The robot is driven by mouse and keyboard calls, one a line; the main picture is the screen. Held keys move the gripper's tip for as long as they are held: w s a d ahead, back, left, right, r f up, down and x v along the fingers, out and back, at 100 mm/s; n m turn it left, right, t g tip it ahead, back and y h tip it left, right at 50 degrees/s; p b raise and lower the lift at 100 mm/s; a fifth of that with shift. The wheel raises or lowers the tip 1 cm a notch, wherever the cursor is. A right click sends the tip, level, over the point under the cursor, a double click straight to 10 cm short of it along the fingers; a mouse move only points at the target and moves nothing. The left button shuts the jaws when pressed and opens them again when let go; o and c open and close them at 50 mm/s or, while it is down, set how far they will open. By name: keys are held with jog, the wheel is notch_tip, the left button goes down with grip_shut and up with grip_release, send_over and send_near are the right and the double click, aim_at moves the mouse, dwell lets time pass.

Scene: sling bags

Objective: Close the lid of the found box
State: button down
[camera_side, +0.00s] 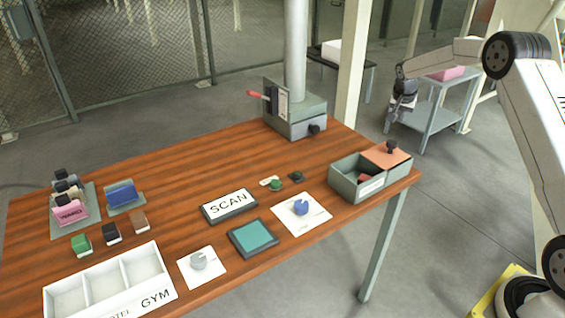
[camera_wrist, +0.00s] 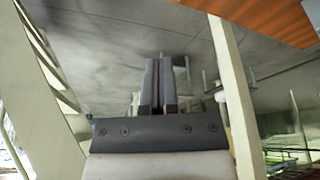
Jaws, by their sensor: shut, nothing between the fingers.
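The found box (camera_side: 346,186) is a grey-green box at the right end of the wooden table. Its orange-brown lid (camera_side: 387,153) with a dark knob covers only the right part, and the left part of the box is open. Something reddish (camera_side: 366,178) lies inside, partly hidden by the wall. My gripper (camera_side: 403,101) is beyond the table's right end, up and right of the box in the side view and apart from it. In the wrist view my gripper (camera_wrist: 160,60) has its fingers together, with nothing between them. The box is not in the wrist view.
A post stand with a red-handled device (camera_side: 290,115) is at the table's back. A SCAN pad (camera_side: 229,205), teal pad (camera_side: 253,238), white cards, small bags (camera_side: 71,208) and a white sorting tray (camera_side: 110,285) fill the left and front. A pale post (camera_side: 354,70) stands behind the table.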

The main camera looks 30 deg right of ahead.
jog(key=shift+s+a+f, duration=0.15)
jog(key=shift+a+f, duration=0.2)
jog(key=shift+f, duration=0.55)
jog(key=shift+s+a+f, duration=0.15)
jog(key=shift+a+f, duration=0.15)
jog(key=shift+f, duration=0.6)
jog(key=shift+s+a+f, duration=0.15)
jog(key=shift+a+f, duration=0.2)
jog(key=shift+f, duration=0.55)
send_over(367, 158)
jog(key=s+a, duration=0.1)
jog(key=a, duration=0.1)
jog(key=shift+d, duration=0.15)
